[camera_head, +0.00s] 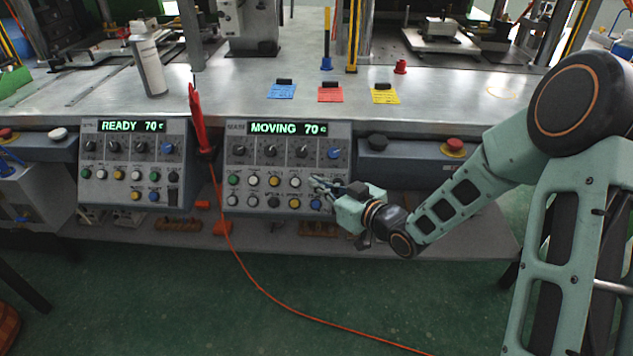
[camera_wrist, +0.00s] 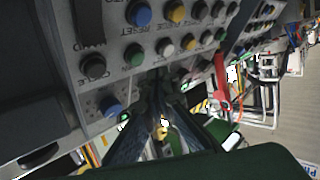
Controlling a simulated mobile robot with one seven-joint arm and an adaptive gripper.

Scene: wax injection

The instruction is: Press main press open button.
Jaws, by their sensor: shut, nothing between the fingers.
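The main press panel (camera_head: 338,158) is a grey slanted console with a green display reading MOVING 70 c. It has a row of black knobs and a blue one, over two rows of coloured buttons. The upper row shows a green button (camera_head: 234,180) at left; the lower row ends at right with a blue button (camera_head: 315,204). The labels are too small to tell which button is open. My gripper (camera_head: 314,182) is shut and empty, its tips in front of the right end of the upper row. In the wrist view its fingers (camera_wrist: 158,84) point at the panel face; contact cannot be told.
A second panel (camera_head: 104,165) reading READY 70 c stands at left. A red tool (camera_head: 197,118) with an orange cable hangs between the panels. A red-topped stop button (camera_head: 454,146) sits right of the main panel. Blue, red and yellow tags lie on the metal table (camera_head: 225,100).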

